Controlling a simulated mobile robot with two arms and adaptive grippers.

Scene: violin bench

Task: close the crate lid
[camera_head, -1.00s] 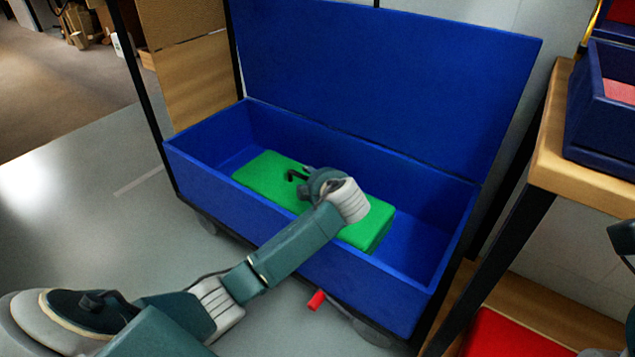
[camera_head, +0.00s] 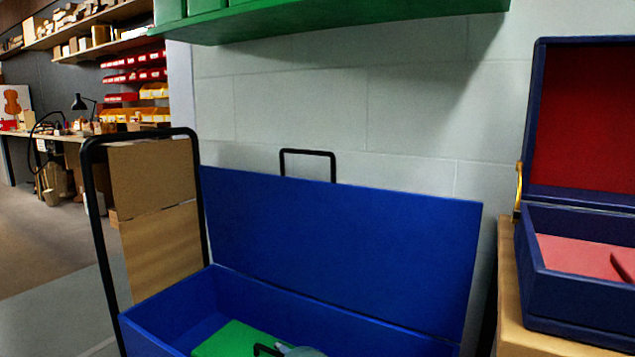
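The blue crate (camera_head: 166,313) stands low in the view, with its front and lower part cut off by the picture's bottom edge. Its blue lid (camera_head: 335,250) stands open, upright and leaning back along the far long side. A green block-like thing (camera_head: 222,340) lies inside the crate. My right gripper is out of view.
A black tubular frame (camera_head: 95,205) rises left of the crate, and a black handle (camera_head: 308,152) shows behind the lid. A navy case (camera_head: 575,265) with a red lining stands open on a wooden stand at right. A green shelf (camera_head: 330,22) hangs above. Floor at left is clear.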

